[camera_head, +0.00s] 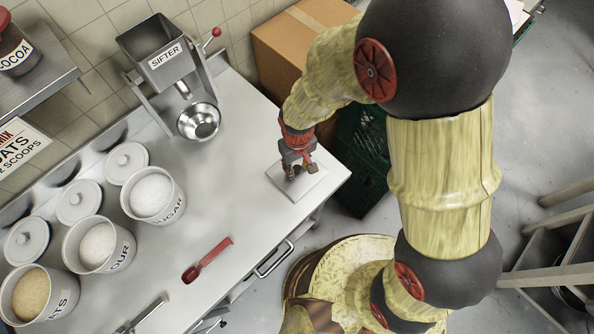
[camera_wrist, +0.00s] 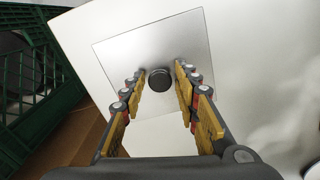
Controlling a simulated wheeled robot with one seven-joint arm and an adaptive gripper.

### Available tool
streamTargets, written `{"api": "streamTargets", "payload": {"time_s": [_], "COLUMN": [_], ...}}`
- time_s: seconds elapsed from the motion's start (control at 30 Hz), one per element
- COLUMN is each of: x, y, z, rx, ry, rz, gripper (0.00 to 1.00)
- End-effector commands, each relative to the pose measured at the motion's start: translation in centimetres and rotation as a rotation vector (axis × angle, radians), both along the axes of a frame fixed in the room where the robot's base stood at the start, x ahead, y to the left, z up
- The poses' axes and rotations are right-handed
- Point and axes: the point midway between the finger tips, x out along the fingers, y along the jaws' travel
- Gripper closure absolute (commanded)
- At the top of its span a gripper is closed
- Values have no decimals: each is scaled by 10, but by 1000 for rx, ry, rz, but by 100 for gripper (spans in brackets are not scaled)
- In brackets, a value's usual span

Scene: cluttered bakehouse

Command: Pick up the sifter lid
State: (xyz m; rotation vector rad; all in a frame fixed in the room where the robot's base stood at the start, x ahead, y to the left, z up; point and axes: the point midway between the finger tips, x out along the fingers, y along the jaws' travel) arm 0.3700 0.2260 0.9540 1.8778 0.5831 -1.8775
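The sifter lid (camera_head: 297,193) is a thin square metal plate lying flat near the right end of the steel counter. In the wrist view the lid (camera_wrist: 125,50) has a round dark knob (camera_wrist: 159,80) at its middle. My gripper (camera_head: 301,171) is over the lid, pointing down. In the wrist view its fingers (camera_wrist: 160,73) are open, with one on each side of the knob and a gap to it on both sides. I cannot tell whether the fingertips are down at knob height. The sifter (camera_head: 157,62) stands at the back of the counter with its hopper top open.
Tubs of sugar (camera_head: 151,195), flour (camera_head: 98,246) and oats (camera_head: 42,294) line the left, their lids behind. A red scoop (camera_head: 207,261) lies near the front edge. A green crate (camera_head: 358,160) and cardboard box (camera_head: 290,50) stand beyond the counter's right end. Mid-counter is clear.

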Motion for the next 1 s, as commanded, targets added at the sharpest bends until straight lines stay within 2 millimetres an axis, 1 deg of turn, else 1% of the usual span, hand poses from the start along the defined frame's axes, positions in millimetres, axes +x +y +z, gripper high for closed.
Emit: {"api": "streamTargets", "payload": {"time_s": [0.07, 0.5, 0.87, 1.0], "x": [0, 0, 0, 1], "y": [0, 0, 0, 0], "z": [0, 0, 1, 7], "rx": [0, 0, 1, 1], "ry": [0, 0, -1, -2], "rz": [0, 0, 0, 0], "gripper": [75, 100, 100, 100]}}
